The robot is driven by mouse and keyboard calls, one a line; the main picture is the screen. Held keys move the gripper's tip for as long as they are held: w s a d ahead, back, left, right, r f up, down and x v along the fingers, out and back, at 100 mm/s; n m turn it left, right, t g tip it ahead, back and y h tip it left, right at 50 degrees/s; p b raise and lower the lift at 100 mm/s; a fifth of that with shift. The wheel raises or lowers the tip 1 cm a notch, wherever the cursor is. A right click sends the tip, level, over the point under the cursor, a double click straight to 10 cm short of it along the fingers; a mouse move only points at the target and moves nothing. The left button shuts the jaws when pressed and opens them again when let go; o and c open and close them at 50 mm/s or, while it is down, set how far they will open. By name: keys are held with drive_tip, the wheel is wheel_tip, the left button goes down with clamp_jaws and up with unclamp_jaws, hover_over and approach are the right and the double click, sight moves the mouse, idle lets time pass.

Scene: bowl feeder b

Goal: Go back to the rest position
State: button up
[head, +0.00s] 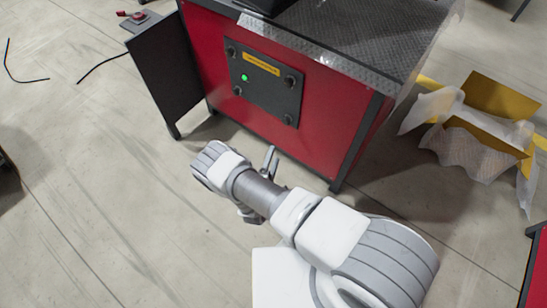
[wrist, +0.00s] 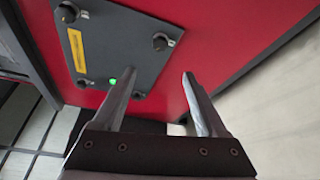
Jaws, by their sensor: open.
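My gripper (wrist: 157,88) is open and empty in the wrist view, its two fingers wide apart. In the head view my arm reaches out low over the floor, and one gripper finger (head: 269,160) shows behind it; the rest of the gripper is mostly hidden by the arm. In front of it stands a red machine cabinet (head: 330,125) with a dark panel (head: 262,97) on its side. The panel carries a yellow label, several black knobs and a lit green light (head: 244,77). The panel also shows in the wrist view (wrist: 115,50); I see no contact with it.
A dark side door or plate (head: 165,80) stands at the cabinet's left. An open cardboard box (head: 490,125) with translucent wrapping lies on the floor at right. A grey box with a red switch (head: 138,17) is at upper left. The floor at left is mostly clear.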

drive_tip(key=w+d+r+m+g+h, duration=0.2)
drive_tip(key=d+r+m+g+h, duration=0.1)
drive_tip(key=r, duration=0.5)
drive_tip(key=w+d+r+m+g+h, duration=0.2)
drive_tip(key=r+m+h, duration=0.1)
drive_tip(key=r, duration=0.5)
drive_tip(key=w+d+r+m+g+h, duration=0.2)
drive_tip(key=d+r+m+g, duration=0.1)
drive_tip(key=r, duration=0.5)
drive_tip(key=s+d+r+m+g, duration=0.4)
drive_tip(key=r+g, duration=0.1)
drive_tip(key=r, duration=0.5)
drive_tip(key=s+d+r+m+g+y, duration=0.35)
drive_tip(key=s+r+y, duration=0.25)
drive_tip(key=s+r, duration=0.65)
drive_tip(key=s+a+r+t+y, duration=0.4)
drive_tip(key=s+r+t+y, duration=0.25)
drive_tip(key=s+r, duration=0.5)
wheel_tip(320, 180, up, 17)
drive_tip(key=p, duration=1.9)
drive_tip(key=shift+s+r+m+y, duration=0.15)
drive_tip(key=shift+s+m+y, duration=0.2)
drive_tip(key=shift+s+m, duration=0.1)
drive_tip(key=shift+a, duration=0.1)
